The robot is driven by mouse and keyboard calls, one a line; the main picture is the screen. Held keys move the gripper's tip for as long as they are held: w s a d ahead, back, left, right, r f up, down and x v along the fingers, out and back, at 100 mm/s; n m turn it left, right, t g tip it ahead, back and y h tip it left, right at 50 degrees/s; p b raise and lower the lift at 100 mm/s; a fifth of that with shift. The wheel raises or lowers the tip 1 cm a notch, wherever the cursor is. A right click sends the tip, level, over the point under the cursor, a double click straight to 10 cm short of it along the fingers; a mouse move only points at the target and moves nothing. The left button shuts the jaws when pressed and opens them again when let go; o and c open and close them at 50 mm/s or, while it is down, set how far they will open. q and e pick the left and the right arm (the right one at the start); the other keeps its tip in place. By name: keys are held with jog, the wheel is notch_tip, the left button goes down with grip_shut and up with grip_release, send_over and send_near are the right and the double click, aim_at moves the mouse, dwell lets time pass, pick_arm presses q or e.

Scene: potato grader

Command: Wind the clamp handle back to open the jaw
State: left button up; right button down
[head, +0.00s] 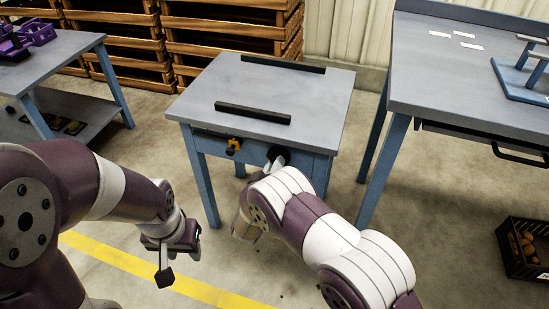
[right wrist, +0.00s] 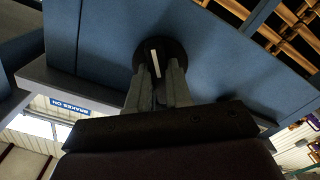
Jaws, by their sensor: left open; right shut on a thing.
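A small grey-topped blue table (head: 321,91) stands in the middle of the head view. Two black bars, which look like the clamp jaws, lie across its top: a far bar (head: 283,64) and a near bar (head: 252,114), with a wide gap between them. A round black knob with a white line, seemingly the clamp handle (right wrist: 148,52), sits on the blue front panel. My right gripper (head: 275,164) is shut on this knob; its two fingers show in the right wrist view (right wrist: 158,84). My left gripper (head: 172,256) is open, empty and low at the left, apart from the table.
A larger workbench (head: 460,80) stands right, a crate of potatoes (head: 522,250) on the floor below. Another bench (head: 60,62) is left; wooden crates (head: 230,30) stand behind. Floor around my left gripper is clear.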

jog(key=shift+f+n+p, duration=0.1)
jog(key=shift+n+p, duration=2.05)
jog(key=shift+n, duration=2.85)
jog(key=c, duration=1)
grip_release()
jog(key=shift+c, duration=0.2)
jog(key=p+v, duration=0.3)
jog(key=v, duration=0.9)
jog(key=shift+s, duration=0.4)
